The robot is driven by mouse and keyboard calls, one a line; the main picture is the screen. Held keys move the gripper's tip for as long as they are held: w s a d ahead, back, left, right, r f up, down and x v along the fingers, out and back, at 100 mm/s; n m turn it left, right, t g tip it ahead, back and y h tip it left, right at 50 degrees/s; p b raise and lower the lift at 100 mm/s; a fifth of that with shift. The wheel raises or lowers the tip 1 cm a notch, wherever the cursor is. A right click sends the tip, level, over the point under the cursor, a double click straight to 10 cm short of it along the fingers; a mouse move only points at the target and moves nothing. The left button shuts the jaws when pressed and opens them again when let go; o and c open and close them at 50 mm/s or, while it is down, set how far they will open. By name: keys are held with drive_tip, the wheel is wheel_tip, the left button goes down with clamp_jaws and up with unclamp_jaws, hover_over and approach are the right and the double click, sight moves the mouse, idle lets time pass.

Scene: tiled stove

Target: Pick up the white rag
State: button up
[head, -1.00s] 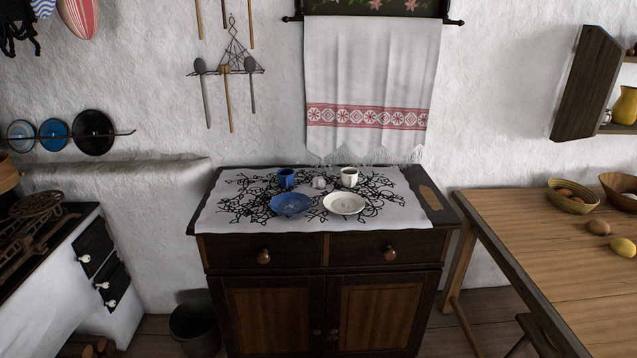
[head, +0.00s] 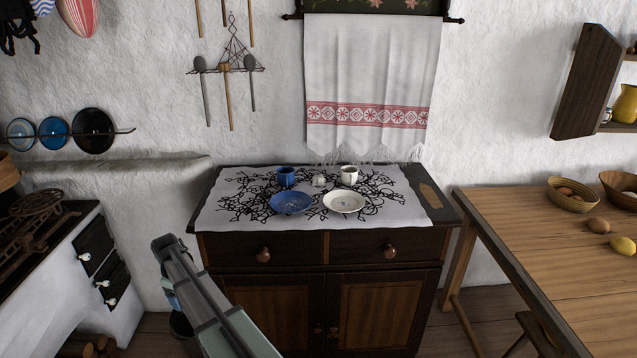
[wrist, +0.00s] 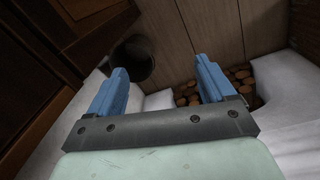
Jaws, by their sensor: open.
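A white cloth with a red patterned band and a fringe (head: 370,75) hangs from a dark rail on the wall above the cabinet. Another white cloth with black tangled embroidery (head: 235,185) lies on the cabinet top under the dishes. I cannot tell which of the two is the rag. My gripper (wrist: 160,68) is open and empty, its two blue fingers apart, pointing down towards the floor. In the head view my arm reaches in at the lower left, in front of the cabinet and well below both cloths; its fingers are mostly hidden there.
A blue cup (head: 286,177), white cup (head: 349,175), blue plate (head: 291,203) and white plate (head: 344,202) stand on the embroidered cloth. A wooden table (head: 560,250) is at right, a stove (head: 70,270) at left. A dark bucket (wrist: 133,58) stands on the floor.

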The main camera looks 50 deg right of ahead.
drive_tip(key=w+d+r+n+t, duration=0.15)
drive_tip(key=w+r, duration=0.25)
drive_tip(key=r, duration=0.4)
drive_tip(key=w+d+r, duration=0.3)
drive_tip(key=w+r, duration=0.1)
drive_tip(key=r, duration=0.5)
drive_tip(key=w+d+r+m, duration=0.1)
drive_tip(key=d, duration=0.4)
drive_tip(key=w+d+r+m, duration=0.1)
drive_tip(key=d+r+m, duration=0.1)
drive_tip(key=d, duration=0.3)
drive_tip(key=w+d+r+m, duration=0.1)
drive_tip(key=d+r, duration=0.1)
drive_tip(key=d, duration=0.2)
drive_tip(key=shift+d+h, duration=0.3)
drive_tip(key=shift+d, duration=0.1)
drive_tip(key=s+d+r+m+g, duration=0.1)
drive_tip(key=d+r+m, duration=0.25)
drive_tip(key=d, duration=1.05)
wheel_tip(320, 180, up, 6)
drive_tip(key=m+g+y, duration=0.1)
drive_tip(key=m, duration=0.8)
hover_over(319, 175)
drive_tip(key=f, duration=1.3)
drive_tip(key=shift+s+a+f, duration=0.1)
drive_tip(key=shift+a+f, duration=0.1)
drive_tip(key=shift+f, duration=0.05)
drive_tip(key=shift+c, duration=0.2)
